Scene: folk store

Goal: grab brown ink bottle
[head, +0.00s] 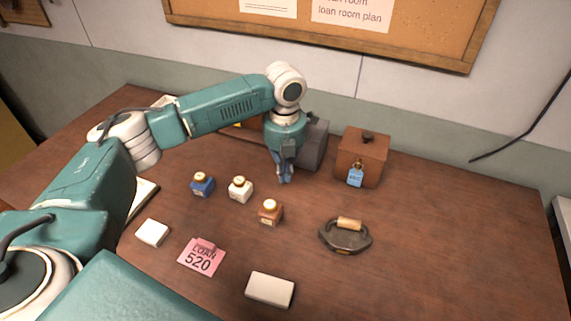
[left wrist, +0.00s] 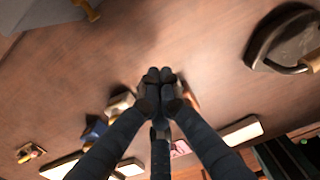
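The brown ink bottle (head: 270,212), with a gold cap, stands upright on the wooden table (head: 420,205) in the head view. A white ink bottle (head: 240,189) and a blue ink bottle (head: 202,184) stand to its left. My left gripper (head: 285,180) points down behind the brown bottle and slightly to its right, apart from it. In the left wrist view the fingertips (left wrist: 160,76) are together with nothing seen between them. The fingers hide most of the brown bottle there; the blue bottle (left wrist: 95,130) shows to their left. My right gripper is not in view.
A dark iron (head: 345,236) with a wooden handle lies right of the bottles. A brown box (head: 362,158) with a blue tag stands behind, beside a grey block (head: 313,146). A pink card (head: 201,257) and white block (head: 270,289) lie in front. The table's right side is clear.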

